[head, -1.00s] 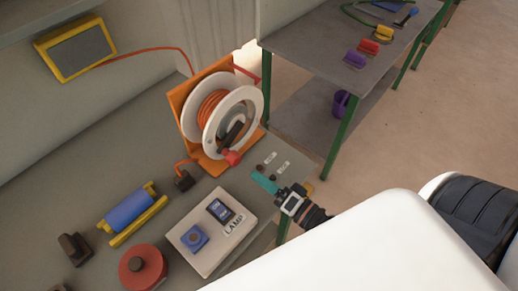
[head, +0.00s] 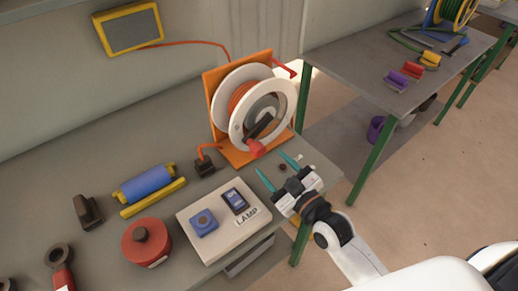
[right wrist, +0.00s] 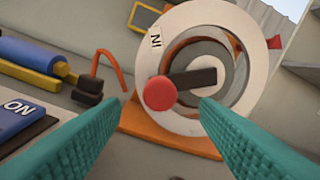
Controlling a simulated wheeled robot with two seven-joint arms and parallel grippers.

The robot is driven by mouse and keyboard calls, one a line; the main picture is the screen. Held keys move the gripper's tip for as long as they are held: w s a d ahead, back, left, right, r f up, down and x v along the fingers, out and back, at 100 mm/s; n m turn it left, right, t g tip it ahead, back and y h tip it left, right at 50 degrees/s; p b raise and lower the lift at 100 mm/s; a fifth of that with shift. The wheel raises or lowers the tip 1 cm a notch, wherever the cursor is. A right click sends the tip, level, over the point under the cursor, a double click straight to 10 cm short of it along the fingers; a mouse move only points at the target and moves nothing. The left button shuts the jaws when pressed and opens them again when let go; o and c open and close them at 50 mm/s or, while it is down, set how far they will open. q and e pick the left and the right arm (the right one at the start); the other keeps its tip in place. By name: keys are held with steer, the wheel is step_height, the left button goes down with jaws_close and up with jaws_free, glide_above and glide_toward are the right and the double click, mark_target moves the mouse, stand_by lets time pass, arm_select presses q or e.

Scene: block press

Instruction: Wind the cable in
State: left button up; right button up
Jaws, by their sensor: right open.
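The cable reel has a white drum (head: 238,127) in an orange frame (head: 217,80), with orange cable (head: 240,93) wound inside. Its black crank (head: 261,126) ends in a red knob (head: 256,149); in the right wrist view the red knob (right wrist: 160,93) faces me, and "IN" is marked on the drum's white flange (right wrist: 240,85). My right gripper (head: 275,168) is open and empty, just in front of and below the knob. In the right wrist view its teal fingers (right wrist: 161,106) point toward the knob and appear either side of it, apart from it. My left gripper is not in view.
Orange cable runs from the reel to a yellow-framed panel (head: 128,29) on the wall. A black plug block (head: 204,166), a lamp switch box (head: 214,240), a blue roller (head: 146,185) and a red round object (head: 146,243) share the bench. Another table (head: 380,50) stands right.

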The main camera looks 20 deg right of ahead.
mark_target(261, 153)
steer(key=x, duration=0.6)
steer(key=shift+a+p, duration=0.1)
steer(key=shift+p, duration=0.25)
steer(key=shift+w+a, duration=0.15)
steer(key=shift+w, duration=0.3)
jaws_close()
